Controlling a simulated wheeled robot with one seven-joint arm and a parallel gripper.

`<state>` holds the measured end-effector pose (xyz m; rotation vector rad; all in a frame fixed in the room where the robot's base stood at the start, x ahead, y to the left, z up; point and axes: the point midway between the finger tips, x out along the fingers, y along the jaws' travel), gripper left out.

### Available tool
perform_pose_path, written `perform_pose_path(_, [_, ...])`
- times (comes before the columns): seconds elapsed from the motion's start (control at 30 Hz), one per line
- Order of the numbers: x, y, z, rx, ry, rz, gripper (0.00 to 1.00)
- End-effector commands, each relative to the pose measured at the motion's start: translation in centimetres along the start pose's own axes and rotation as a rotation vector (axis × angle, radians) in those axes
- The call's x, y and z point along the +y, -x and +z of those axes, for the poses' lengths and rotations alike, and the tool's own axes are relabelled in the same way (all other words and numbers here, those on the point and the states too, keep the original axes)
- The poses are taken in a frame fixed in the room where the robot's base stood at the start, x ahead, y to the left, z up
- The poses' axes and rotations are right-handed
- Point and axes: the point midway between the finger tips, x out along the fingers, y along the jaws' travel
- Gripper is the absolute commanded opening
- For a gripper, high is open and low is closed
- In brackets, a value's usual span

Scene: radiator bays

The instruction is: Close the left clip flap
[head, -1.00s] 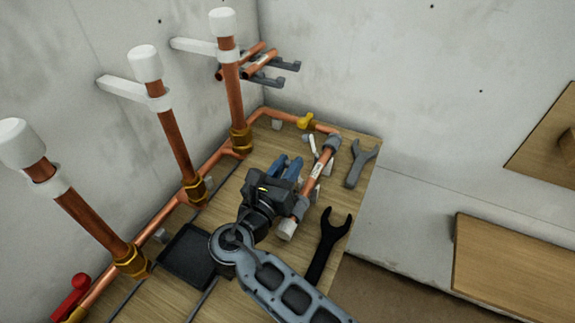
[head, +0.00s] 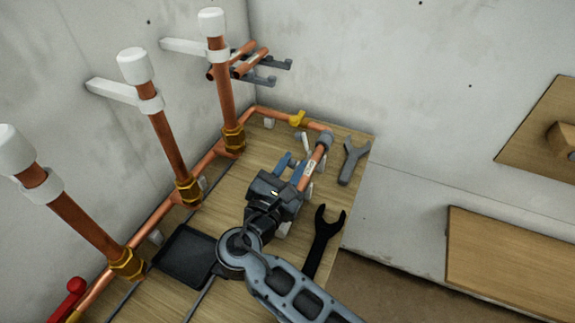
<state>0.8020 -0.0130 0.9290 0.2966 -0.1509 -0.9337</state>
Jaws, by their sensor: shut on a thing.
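A copper pipe piece (head: 314,164) with a pale label runs along the right part of the wooden bench, below a grey coupling (head: 326,139). Small white clip parts lie along it. One white flap (head: 306,141) stands up just left of the pipe near the coupling. My gripper (head: 290,160), with blue fingers, is low over the bench at the pipe's left side. It is shut on a clip flap, largely hidden by the fingers and the dark gripper body. My gripper and wrist also cover the pipe's near end.
A grey open-ended tool (head: 352,161) and a black wrench (head: 325,241) lie right of the pipe. A black tray (head: 187,256) is at left. Three upright copper pipes with white caps (head: 135,66) line the left wall. A yellow-handled valve (head: 298,118) is behind.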

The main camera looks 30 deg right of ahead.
Motion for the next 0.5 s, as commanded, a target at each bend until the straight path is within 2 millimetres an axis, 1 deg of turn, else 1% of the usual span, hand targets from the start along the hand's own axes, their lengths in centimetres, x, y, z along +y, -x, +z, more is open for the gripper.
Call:
perform_pose_path(0.2, [-0.22, 0.07, -0.01, 0.002, -0.063, 0.003, 0.0])
perform_pose_path(0.5, [-0.3, 0.05, 0.03, 0.002, -0.08, 0.003, 0.0])
